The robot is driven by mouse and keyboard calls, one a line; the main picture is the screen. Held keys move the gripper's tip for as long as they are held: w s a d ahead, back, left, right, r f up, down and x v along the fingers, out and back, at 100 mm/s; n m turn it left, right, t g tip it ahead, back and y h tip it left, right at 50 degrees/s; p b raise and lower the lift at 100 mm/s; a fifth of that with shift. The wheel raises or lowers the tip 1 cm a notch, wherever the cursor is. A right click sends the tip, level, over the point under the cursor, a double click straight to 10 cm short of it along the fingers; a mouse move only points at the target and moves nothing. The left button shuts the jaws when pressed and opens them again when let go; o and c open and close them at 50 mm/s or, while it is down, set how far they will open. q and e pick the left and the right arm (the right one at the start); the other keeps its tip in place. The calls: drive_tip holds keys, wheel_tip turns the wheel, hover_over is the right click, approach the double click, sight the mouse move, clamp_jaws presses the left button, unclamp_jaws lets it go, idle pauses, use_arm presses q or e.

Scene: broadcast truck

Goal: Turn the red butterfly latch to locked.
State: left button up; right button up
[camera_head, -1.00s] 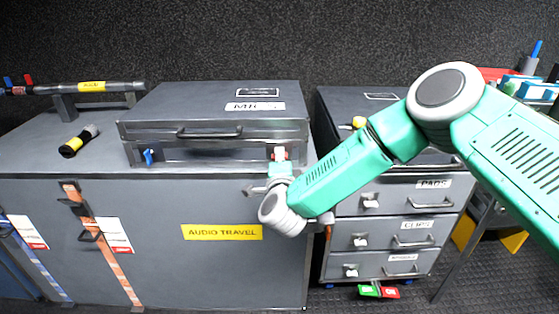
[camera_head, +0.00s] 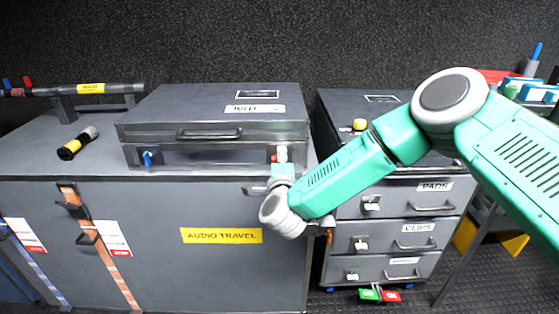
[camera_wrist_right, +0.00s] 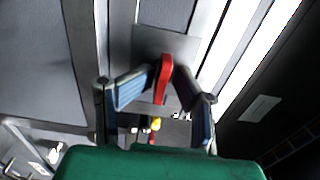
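The red butterfly latch (camera_head: 274,158) is on the right end of the front of the grey case, partly hidden by my right gripper (camera_head: 279,160). In the right wrist view the red latch (camera_wrist_right: 163,78) stands out from a grey metal plate (camera_wrist_right: 185,45). The fingertips of my right gripper (camera_wrist_right: 165,74) are on either side of it and look closed onto it. Whether both tips touch is hard to tell. A blue latch (camera_head: 147,158) is on the left end of the case front. My left gripper is not in view.
The case (camera_head: 190,100) lies on a large grey trunk labelled AUDIO TRAVEL (camera_head: 222,236). A drawer cabinet (camera_head: 345,214) stands close on the right, across a narrow gap. A black and yellow cylinder (camera_head: 77,143) lies on the trunk top at left.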

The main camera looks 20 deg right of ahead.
drive_tip(key=shift+s, duration=0.1)
drive_tip(key=shift+s, duration=0.15)
drive_tip(key=v, duration=1.1)
drive_tip(key=shift+s, duration=0.25)
drive_tip(key=shift+a, duration=0.15)
drive_tip(key=shift+f, duration=0.1)
